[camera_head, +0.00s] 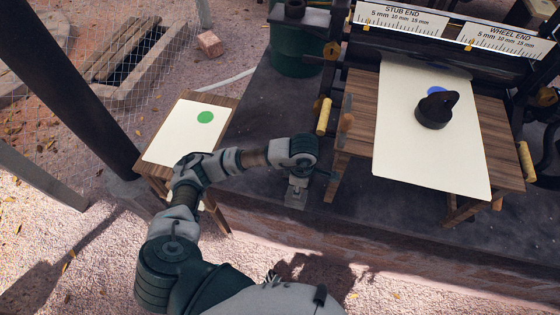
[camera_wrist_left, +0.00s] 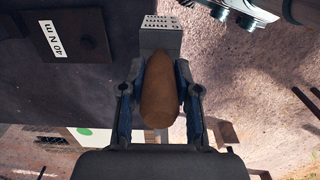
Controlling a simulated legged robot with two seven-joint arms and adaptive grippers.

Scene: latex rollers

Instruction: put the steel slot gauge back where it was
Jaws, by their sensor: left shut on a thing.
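The steel slot gauge shows in the left wrist view as a grey metal block with rows of small dark holes (camera_wrist_left: 160,36) on a brown wooden handle (camera_wrist_left: 160,95). My left gripper (camera_wrist_left: 161,85) is shut on the handle, one finger on each side. In the head view my left gripper (camera_head: 301,172) hangs over the dark ledge, between the small table and the roller machine. The gauge's grey metal end (camera_head: 296,193) points down below it; its handle is mostly hidden there. My right gripper is not in view.
A small wooden table at left bears a cream sheet (camera_head: 172,140) with a green dot (camera_head: 205,117). At right, a black handled weight (camera_head: 434,112) stands on a cream sheet (camera_head: 430,165), partly over a blue dot. A green drum (camera_head: 297,55) stands behind.

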